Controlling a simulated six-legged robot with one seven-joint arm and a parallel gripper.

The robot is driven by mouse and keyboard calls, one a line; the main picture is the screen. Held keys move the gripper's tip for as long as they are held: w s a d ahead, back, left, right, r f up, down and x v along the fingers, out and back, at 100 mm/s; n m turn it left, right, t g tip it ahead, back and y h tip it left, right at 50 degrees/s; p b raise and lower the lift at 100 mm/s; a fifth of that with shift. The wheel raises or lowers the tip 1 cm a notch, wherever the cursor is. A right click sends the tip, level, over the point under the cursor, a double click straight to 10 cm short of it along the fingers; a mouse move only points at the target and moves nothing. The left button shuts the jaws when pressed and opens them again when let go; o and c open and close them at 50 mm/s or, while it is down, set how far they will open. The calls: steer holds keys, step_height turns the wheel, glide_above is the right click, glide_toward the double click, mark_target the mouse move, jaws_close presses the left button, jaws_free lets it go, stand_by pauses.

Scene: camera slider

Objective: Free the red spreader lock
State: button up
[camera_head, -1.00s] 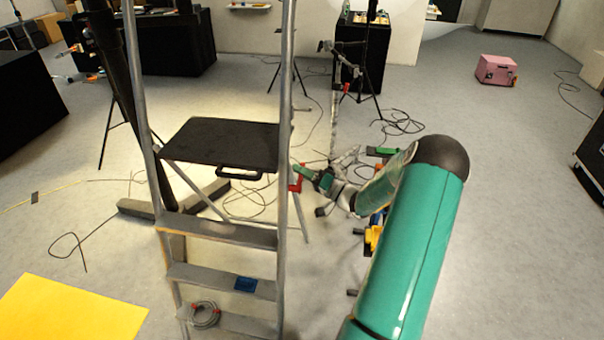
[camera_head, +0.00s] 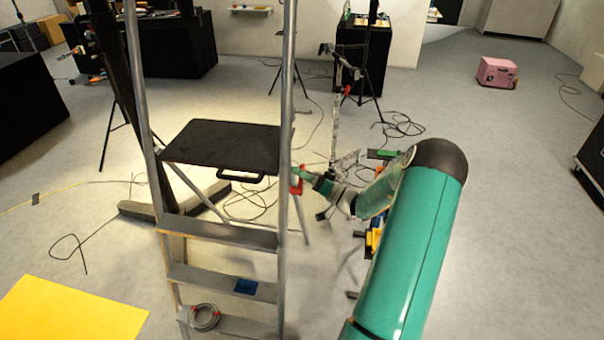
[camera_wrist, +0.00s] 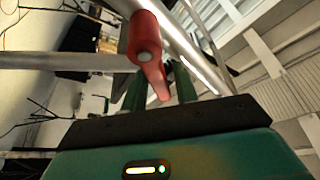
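The red spreader lock (camera_head: 297,184) sits on the right leg of the silver stepladder (camera_head: 284,215), just below the black platform. In the wrist view the red lock (camera_wrist: 147,42) is close up on a metal tube, its flat lever pointing down toward my gripper. My gripper (camera_head: 304,173) is beside the ladder's right leg at the lock. In the wrist view my gripper (camera_wrist: 157,82) has its two green fingers apart, with the lever's end in line with the gap between them. I cannot tell whether a finger touches it.
A black platform (camera_head: 220,147) with a handle spans the ladder. A blue item (camera_head: 246,287) and a coiled cable (camera_head: 205,317) are on the lower steps. Behind my arm are a stand (camera_head: 335,110) and floor cables (camera_head: 398,124). Open floor lies to the right.

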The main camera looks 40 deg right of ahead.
steer(key=shift+r, duration=0.1)
stand_by(0.4)
steer(key=shift+s+d, duration=0.1)
steer(key=shift+s, duration=0.1)
steer(key=v, duration=1.3)
steer(key=shift+s, duration=0.15)
steer(key=shift+d, duration=0.1)
steer(key=shift+c, duration=0.5)
